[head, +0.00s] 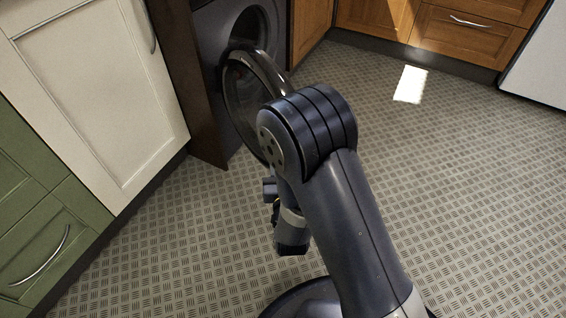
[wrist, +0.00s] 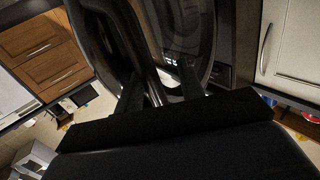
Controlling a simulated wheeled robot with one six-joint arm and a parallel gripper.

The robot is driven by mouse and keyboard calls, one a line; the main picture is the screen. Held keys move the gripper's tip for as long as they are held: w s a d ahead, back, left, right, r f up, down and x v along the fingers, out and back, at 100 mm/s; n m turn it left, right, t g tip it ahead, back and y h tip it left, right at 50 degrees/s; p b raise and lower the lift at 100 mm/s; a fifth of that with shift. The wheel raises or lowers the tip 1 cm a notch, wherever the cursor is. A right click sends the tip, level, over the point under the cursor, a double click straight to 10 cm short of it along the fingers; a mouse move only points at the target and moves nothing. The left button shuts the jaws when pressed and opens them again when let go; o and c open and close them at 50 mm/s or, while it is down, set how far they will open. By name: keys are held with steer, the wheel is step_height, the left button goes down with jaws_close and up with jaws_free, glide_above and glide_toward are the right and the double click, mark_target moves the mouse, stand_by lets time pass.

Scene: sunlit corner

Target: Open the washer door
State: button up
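The washer (head: 212,30) is dark grey and stands between a brown panel and the wooden cabinets in the head view. Its round door (head: 232,95), with a glossy dark rim, stands swung out from the washer front, partly open. My arm covers part of it. In the wrist view the door (wrist: 207,35) fills the upper middle, close in front of my gripper (wrist: 160,88). The two dark fingers are apart, with part of the door seen between and behind them. Contact is too dark to tell. My gripper's fingers are hidden in the head view.
A cream cabinet (head: 95,85) and a green drawer unit (head: 45,235) line the left. Wooden cabinets (head: 465,35) stand at the back, with a white appliance (head: 540,75) at the right. The patterned floor (head: 470,200) is clear on the right.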

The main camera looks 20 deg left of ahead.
steer(key=p+v, duration=0.1)
steer(key=v, duration=0.9)
steer(key=shift+s+d+p, duration=0.15)
steer(key=shift+s+p, duration=0.2)
steer(key=shift+p, duration=0.05)
steer(key=shift+w, duration=0.1)
steer(key=b+x, duration=0.2)
steer(key=x, duration=0.8)
steer(key=shift+w, duration=0.45)
